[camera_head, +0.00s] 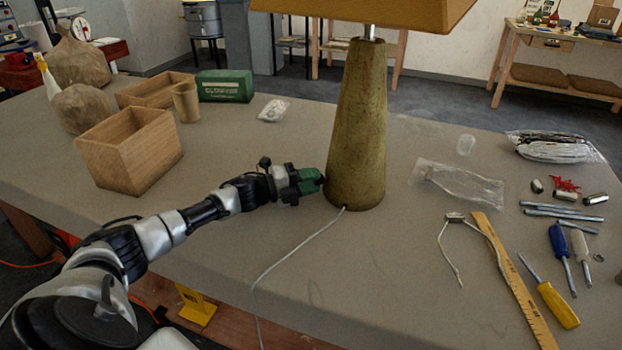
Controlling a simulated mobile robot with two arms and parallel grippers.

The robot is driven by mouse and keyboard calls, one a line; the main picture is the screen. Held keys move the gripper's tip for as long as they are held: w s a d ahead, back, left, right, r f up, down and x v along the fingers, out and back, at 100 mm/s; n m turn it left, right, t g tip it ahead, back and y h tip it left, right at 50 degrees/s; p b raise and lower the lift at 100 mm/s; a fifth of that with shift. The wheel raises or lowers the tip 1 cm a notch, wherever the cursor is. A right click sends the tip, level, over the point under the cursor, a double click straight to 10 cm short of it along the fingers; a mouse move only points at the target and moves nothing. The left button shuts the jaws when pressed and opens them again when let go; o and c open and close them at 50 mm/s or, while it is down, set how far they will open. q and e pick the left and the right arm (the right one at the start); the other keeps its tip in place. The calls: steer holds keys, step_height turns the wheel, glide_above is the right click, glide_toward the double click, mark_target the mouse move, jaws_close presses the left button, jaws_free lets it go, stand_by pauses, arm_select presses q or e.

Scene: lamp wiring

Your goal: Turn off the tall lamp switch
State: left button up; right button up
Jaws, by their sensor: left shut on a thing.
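The tall lamp (357,130) stands upright on the table, with a tapered olive-brown body and an orange-tan shade (370,12) cut off by the top edge. A pale cord (290,255) runs from its foot towards the table's front edge. My left gripper (318,180), with green fingers, reaches in from the left and is shut at the lower left side of the lamp body. The switch is not clearly visible; the fingertips hide the small part they hold there. My right gripper is not in view.
An open wooden box (130,150), a wooden cup (186,102) and a green box (224,86) stand at the left. A plastic bag (458,184), a wooden ruler (515,280), screwdrivers (557,304) and metal tubes (562,213) lie at the right. The table's front middle is mostly clear.

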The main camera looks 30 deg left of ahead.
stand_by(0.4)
arm_select(q)
steer(key=o, duration=0.9)
steer(key=shift+a, duration=0.1)
steer(key=b+v, duration=0.1)
steer(key=v, duration=0.8)
steer(key=shift+f, duration=0.15)
steer(key=shift+v, duration=0.9)
steer(key=shift+s, duration=0.1)
